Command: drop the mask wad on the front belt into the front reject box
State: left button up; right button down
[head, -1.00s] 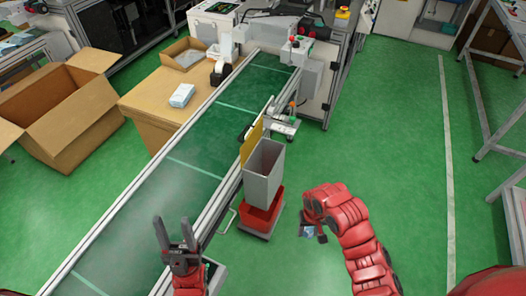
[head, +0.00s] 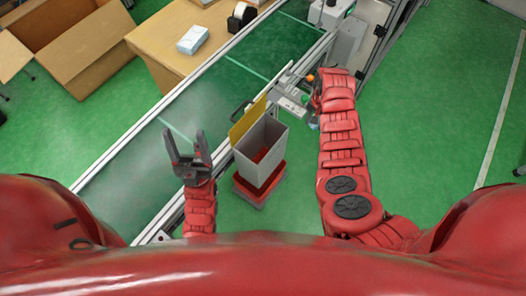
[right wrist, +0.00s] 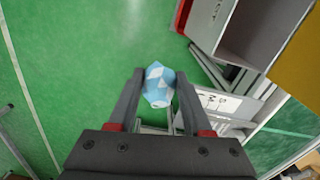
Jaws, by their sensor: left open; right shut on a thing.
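The mask wad, a crumpled blue-and-white lump, sits between the fingers of my right gripper in the right wrist view (right wrist: 158,86). In the head view, my right gripper (head: 314,112) is largely hidden by its own red arm; it is to the right of the reject box and beyond it. The front reject box (head: 272,136) is a grey open-topped bin with a yellow panel at its back left; some red shows inside. It also shows at the upper right of the right wrist view (right wrist: 238,28). My left gripper (head: 188,150) is open and empty, over the belt's near edge.
The green belt (head: 205,100) runs diagonally with metal rails beside the box. A red base (head: 252,190) is under the box. Green floor on the right is clear.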

jog(key=shift+w+a, duration=0.5)
jog(key=shift+w+a+m, duration=0.2)
jog(key=shift+w+m, duration=0.2)
jog(key=shift+w, duration=0.15)
jog(key=shift+w+a+f+m+p, duration=0.15)
jog(key=shift+a+p, duration=0.1)
jog(key=shift+a, duration=0.35)
jog(key=shift+w+a+r+m+p, duration=0.15)
jog(key=shift+a+p, duration=0.1)
jog(key=shift+a, duration=0.35)
jog(key=shift+s+a+f, duration=0.1)
jog(key=shift+f, duration=0.05)
jog(key=shift+s+a+r, duration=0.5)
jog(key=shift+a, duration=0.25)
jog(key=shift+w+a+f, duration=0.1)
jog(key=shift+w+f, duration=0.2)
jog(key=shift+w, duration=0.15)
